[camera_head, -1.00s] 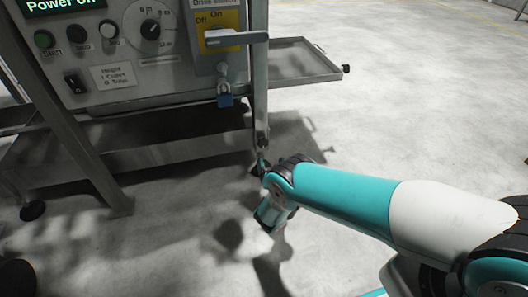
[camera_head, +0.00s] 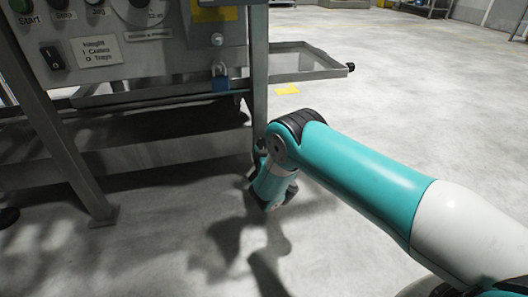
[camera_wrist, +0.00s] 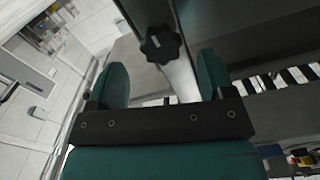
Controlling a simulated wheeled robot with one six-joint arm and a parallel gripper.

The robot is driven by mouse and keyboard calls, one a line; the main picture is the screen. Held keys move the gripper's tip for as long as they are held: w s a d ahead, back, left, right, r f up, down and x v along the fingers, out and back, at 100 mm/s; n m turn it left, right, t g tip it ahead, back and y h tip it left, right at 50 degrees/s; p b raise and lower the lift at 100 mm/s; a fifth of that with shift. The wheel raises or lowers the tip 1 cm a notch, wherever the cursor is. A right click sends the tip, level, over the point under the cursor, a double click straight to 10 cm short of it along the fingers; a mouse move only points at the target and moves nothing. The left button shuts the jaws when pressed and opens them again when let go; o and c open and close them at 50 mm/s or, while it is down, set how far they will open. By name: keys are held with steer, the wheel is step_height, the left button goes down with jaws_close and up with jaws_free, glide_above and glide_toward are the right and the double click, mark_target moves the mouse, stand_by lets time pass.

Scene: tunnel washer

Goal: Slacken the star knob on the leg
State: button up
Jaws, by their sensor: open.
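The star knob (camera_wrist: 160,44) is black and lobed, with a light mark on its face. In the wrist view it sits on the metal leg (camera_wrist: 181,78), near the top middle. My gripper (camera_wrist: 162,72) has two teal fingers, spread apart and empty. The knob shows between and beyond the fingertips, and I cannot tell how far off it is. In the head view the leg (camera_head: 260,75) runs down behind my arm, which hides the knob and the gripper there.
The control panel (camera_head: 125,40) with a rocker switch and buttons is at the upper left. A blue padlock (camera_head: 220,77) hangs below it. A metal tray (camera_head: 305,65) juts out to the right of the leg. The floor (camera_head: 345,240) is open in front.

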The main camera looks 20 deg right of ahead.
steer(key=shift+w+b, duration=0.95)
steer(key=shift+w, duration=1.3)
steer(key=c, duration=0.9)
